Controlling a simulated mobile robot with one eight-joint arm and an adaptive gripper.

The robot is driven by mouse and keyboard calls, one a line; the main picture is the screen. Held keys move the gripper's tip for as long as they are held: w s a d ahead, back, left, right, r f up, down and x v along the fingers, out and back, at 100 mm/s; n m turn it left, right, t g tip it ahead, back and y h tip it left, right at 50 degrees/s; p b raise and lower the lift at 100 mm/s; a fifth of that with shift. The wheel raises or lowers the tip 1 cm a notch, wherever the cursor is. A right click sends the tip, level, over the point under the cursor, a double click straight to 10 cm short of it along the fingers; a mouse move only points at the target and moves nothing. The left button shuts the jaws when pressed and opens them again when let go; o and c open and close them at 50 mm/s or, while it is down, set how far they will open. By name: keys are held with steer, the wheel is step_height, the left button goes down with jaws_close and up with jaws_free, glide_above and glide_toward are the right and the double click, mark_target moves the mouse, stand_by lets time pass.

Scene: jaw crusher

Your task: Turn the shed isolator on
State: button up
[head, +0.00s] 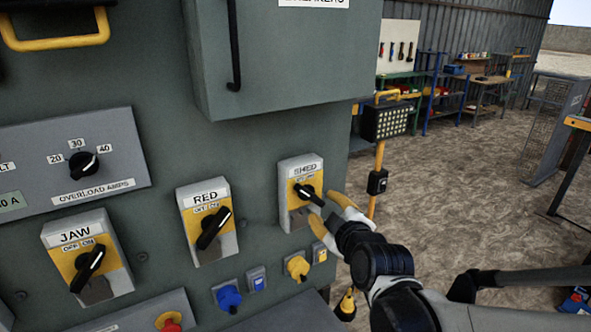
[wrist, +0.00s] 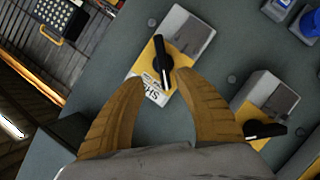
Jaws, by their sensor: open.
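The shed isolator (head: 290,212) is a grey box with a yellow plate and a SHED label, on the green-grey panel. Its black rotary handle (head: 307,193) slants from upper left to lower right in the head view. My gripper (head: 327,212) is open at the isolator's right side. In the wrist view, the isolator (wrist: 195,35) lies ahead of my gripper (wrist: 163,78). The handle (wrist: 159,52) stands with its near end between the two yellow fingertips, with gaps at both sides. The small OFF/ON print is partly hidden by the handle.
The RED isolator (head: 209,245) and JAW isolator (head: 110,272) sit to the left, their handles slanting up to the right. Blue (head: 229,297) and yellow (head: 298,266) sockets are below. A breaker cabinet (head: 275,70) juts out above. Open floor lies to the right.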

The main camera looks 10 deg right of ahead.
mark_target(312, 198)
steer(key=b+x, duration=0.2)
steer(key=x, duration=0.8)
steer(key=shift+a+f, duration=0.15)
steer(key=shift+a, duration=0.05)
jaws_close()
